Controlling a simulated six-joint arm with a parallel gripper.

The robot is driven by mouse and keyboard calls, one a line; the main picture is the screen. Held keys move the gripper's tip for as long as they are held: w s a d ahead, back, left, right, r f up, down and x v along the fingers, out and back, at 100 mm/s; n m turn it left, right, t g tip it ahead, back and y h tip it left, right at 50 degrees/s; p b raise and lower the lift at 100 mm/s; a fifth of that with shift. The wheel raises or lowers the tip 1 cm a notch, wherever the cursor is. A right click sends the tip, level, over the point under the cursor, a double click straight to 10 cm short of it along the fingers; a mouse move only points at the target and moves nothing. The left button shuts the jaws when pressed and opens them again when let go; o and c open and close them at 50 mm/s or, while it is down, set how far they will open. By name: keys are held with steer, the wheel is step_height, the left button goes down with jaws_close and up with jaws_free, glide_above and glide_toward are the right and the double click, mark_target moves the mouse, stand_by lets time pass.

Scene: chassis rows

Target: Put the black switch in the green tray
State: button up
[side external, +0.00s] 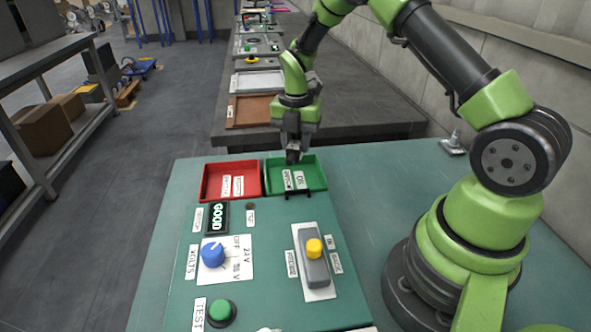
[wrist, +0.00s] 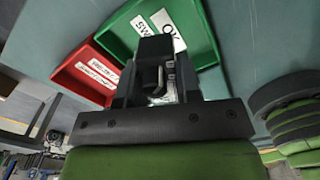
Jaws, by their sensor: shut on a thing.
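My gripper (side external: 293,150) is shut on the black switch (wrist: 155,50), which also shows as a small dark shape below the fingers in the side external view (side external: 293,157). The gripper holds it over the back part of the green tray (side external: 318,176). Whether the switch touches the tray floor cannot be told. In the wrist view the green tray (wrist: 206,45) lies behind the switch, and its white labels are partly covered by the switch.
A red tray (side external: 210,185) stands directly left of the green one. The bench right of the green tray is clear.

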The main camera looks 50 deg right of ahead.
mark_target(296, 177)
steer(key=shift+f, duration=3.1)
steer(key=shift+f, duration=0.15)
steer(key=o, duration=0.9)
steer(key=shift+o, duration=0.2)
